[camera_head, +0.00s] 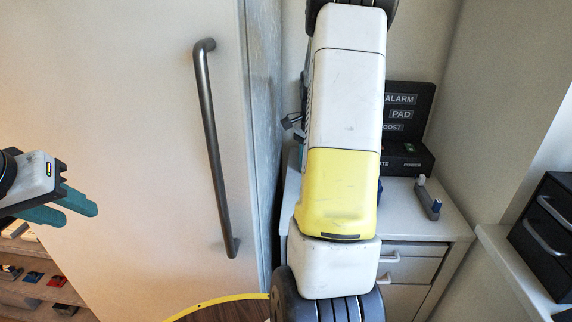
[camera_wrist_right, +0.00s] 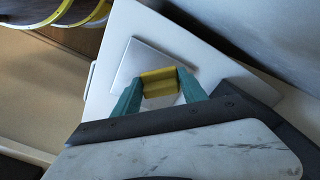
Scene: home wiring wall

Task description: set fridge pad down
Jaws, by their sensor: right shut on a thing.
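My right gripper (camera_wrist_right: 160,90) is shut on a small yellow block, which I take to be the fridge pad (camera_wrist_right: 158,83), between its two green fingers. A flat grey square plate (camera_wrist_right: 138,62) shows just behind the block, over a white surface. I cannot tell whether the block touches the plate or is joined to it. In the head view my own white and yellow arm hides the right gripper and the pad. My left gripper (camera_head: 80,207) is at the left edge, empty, with its teal fingers apart, in front of the big pale door.
The pale door has a long grey handle (camera_head: 214,150). A white drawer cabinet (camera_head: 420,222) carries a black panel reading ALARM, PAD and OOST (camera_head: 408,108) and a small grey piece with a blue part (camera_head: 428,198). A black drawer unit (camera_head: 545,235) stands at right.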

